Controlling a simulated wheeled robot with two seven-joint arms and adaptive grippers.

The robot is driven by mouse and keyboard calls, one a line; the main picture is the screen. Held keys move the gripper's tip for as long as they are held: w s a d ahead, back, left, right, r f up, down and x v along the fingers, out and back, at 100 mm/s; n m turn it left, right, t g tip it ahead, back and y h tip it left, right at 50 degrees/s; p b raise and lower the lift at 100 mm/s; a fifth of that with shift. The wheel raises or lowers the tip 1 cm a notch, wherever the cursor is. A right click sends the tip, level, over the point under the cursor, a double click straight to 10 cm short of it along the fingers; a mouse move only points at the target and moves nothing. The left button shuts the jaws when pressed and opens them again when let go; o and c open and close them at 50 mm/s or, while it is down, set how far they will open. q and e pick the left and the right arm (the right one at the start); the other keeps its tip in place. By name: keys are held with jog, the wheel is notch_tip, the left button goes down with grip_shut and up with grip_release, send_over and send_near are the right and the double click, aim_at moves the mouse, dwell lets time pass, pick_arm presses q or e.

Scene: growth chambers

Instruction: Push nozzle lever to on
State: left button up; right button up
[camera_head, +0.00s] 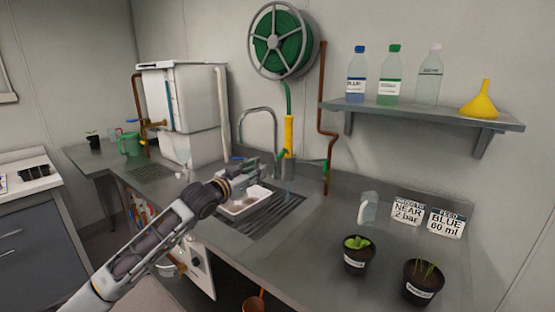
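A yellow nozzle (289,132) hangs upright on the back wall, on the green hose below the reel. A small green part (283,154) shows at its lower end; I cannot tell whether this is its lever or how it is set. My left gripper (256,172) is over the sink, to the left of the nozzle's lower end and below it. The gap between them in depth is unclear. Its fingers are too small and blurred to tell whether they are open or shut. My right gripper is not in view.
A hose reel (283,42) hangs above. The sink (244,203) has a curved faucet (258,113) behind it. A copper pipe (322,105) runs down right of the nozzle. A white tank (185,100) stands left. Potted plants (357,257) stand at the front right.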

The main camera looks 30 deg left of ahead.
aim_at(277, 158)
pick_arm(q)
jog(key=shift+w, duration=0.15)
jog(key=shift+w+d, duration=0.1)
jog(key=shift+w, duration=6.55)
jog(key=shift+c, duration=0.4)
grip_shut()
